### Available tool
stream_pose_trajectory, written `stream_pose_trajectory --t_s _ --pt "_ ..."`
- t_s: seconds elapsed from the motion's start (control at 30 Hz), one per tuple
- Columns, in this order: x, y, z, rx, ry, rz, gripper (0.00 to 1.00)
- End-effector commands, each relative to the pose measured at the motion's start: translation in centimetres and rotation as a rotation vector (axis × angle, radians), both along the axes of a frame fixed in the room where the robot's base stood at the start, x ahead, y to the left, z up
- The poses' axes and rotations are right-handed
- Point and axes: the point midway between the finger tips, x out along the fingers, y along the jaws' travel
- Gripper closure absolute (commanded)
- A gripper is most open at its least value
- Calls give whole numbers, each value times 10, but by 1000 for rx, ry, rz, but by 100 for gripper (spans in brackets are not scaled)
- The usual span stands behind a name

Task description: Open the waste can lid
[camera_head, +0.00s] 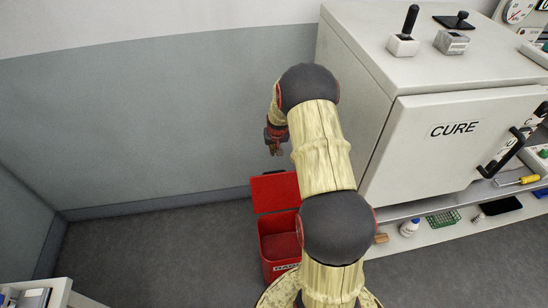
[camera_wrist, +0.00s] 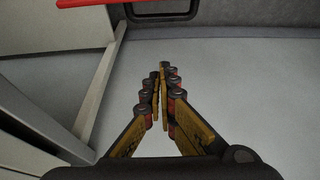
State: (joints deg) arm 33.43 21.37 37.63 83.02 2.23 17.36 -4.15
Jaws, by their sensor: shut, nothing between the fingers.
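The red waste can (camera_head: 268,252) stands on the floor against the side of the white cabinet, partly hidden by my arm. Its red lid (camera_head: 272,194) is raised, tilted up at the back toward the wall, and the inside of the can shows. A small dark part sits at the lid's top edge. My gripper (camera_head: 275,148) is above the lid, near the wall and apart from the lid. In the wrist view my gripper (camera_wrist: 162,72) has its fingers together with nothing between them. A red edge and a dark frame show at the top there.
The white cabinet (camera_head: 440,175) marked CURE stands close on the right, with a low shelf of small items (camera_head: 470,215) below. The grey wall (camera_head: 160,120) is behind the gripper. The floor (camera_head: 160,250) to the left of the can is clear.

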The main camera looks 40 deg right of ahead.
Motion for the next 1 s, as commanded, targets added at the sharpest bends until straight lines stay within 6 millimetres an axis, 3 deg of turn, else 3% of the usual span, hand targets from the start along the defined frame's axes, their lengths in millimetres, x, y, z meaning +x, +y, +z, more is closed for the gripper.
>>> stream_pose_trajectory --t_s 0.67,1.0 --pt "28 -17 -92 3 2 -4 100" --pt "-1 1 -91 3 1 -5 100"
